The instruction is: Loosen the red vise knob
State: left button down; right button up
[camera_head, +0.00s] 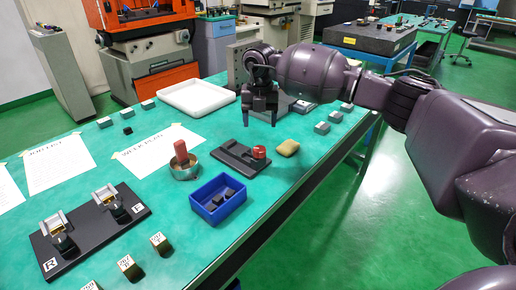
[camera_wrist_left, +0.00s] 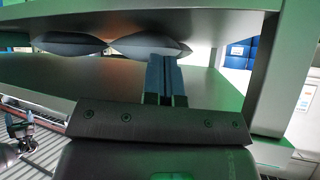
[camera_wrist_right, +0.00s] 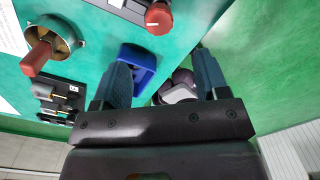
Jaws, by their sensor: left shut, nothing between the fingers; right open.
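The red vise knob (camera_head: 259,152) sits at the right end of a dark vise (camera_head: 236,158) on the green table. In the right wrist view the knob (camera_wrist_right: 158,18) shows at the top, with a white line on its face, beside the dark vise body (camera_wrist_right: 122,8). My right gripper (camera_head: 260,118) points down above and behind the vise, open and empty, apart from the knob. Its spread fingers also show in the right wrist view (camera_wrist_right: 160,85). My left gripper (camera_wrist_left: 166,80) is shut and empty in the left wrist view, near grey panels; it is not in the head view.
A blue bin (camera_head: 218,199) with dark pieces stands in front of the vise. A white tray (camera_head: 197,98) lies behind. The table edge runs close on the right.

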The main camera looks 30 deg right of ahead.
aim_at(259, 149)
notch_tip(259, 149, down, 9)
jog(key=shift+r+b, duration=0.2)
jog(key=shift+b, duration=0.5)
jog(key=shift+f, duration=0.7)
jog(key=shift+c, duration=0.5)
jog(key=c, duration=0.8)
jog(key=shift+c, duration=0.2)
